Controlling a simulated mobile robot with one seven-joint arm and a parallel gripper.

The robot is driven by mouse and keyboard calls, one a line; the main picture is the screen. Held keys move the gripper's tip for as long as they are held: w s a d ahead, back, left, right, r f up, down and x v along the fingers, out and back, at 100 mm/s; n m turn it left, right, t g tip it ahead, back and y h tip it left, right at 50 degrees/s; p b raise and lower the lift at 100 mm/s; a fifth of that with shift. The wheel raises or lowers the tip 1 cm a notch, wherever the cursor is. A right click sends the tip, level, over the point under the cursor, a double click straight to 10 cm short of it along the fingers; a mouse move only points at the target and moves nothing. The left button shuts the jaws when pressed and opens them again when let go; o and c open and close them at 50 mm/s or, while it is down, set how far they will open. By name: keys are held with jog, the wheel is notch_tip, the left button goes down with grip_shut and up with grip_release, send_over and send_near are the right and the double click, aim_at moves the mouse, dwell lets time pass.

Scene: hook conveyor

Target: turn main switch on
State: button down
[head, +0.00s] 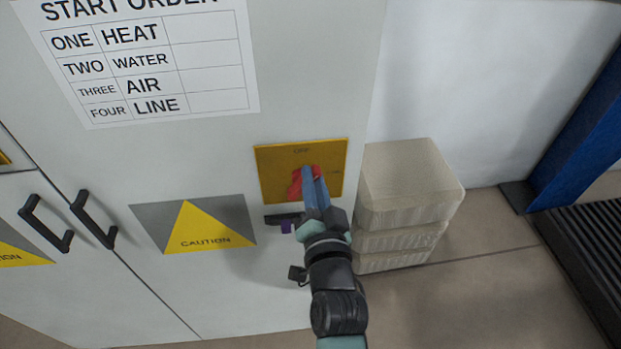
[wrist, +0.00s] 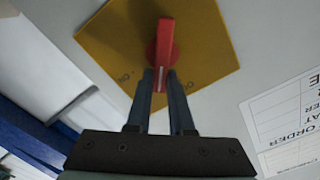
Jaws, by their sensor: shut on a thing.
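The main switch has a red handle (head: 296,186) on a square yellow plate (head: 268,163) on a pale cabinet front. The plate reads OFF at its top, with a small faint mark at its right. My gripper (head: 313,178) is at the plate and partly covers the handle. In the wrist view, the red handle (wrist: 164,42) stands out from the plate (wrist: 208,30), and its near end lies between the two fingers of my gripper (wrist: 160,78), which are shut on it. I cannot tell exactly which mark the handle points to.
A start order sheet (head: 150,70) and a caution sign (head: 195,228) are on the cabinet. Black door handles (head: 93,219) stick out at left. Stacked pale blocks (head: 410,185) stand right of the cabinet. A blue post (head: 585,135) and dark conveyor (head: 590,250) are at far right.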

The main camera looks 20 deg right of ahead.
jog(key=m, duration=0.3)
jog(key=f+m, duration=0.1)
jog(key=m, duration=0.2)
jog(key=d+f+m+p, duration=0.1)
jog(key=m, duration=0.3)
jog(key=shift+s, duration=0.15)
jog(key=shift+f, duration=0.1)
dwell(0.4)
jog(key=c, duration=0.8)
grip_release()
jog(key=shift+s+a, duration=0.1)
jog(key=b+v, duration=0.3)
jog(key=v, duration=0.9)
jog(key=shift+s, duration=0.4)
jog(key=shift+a, duration=0.1)
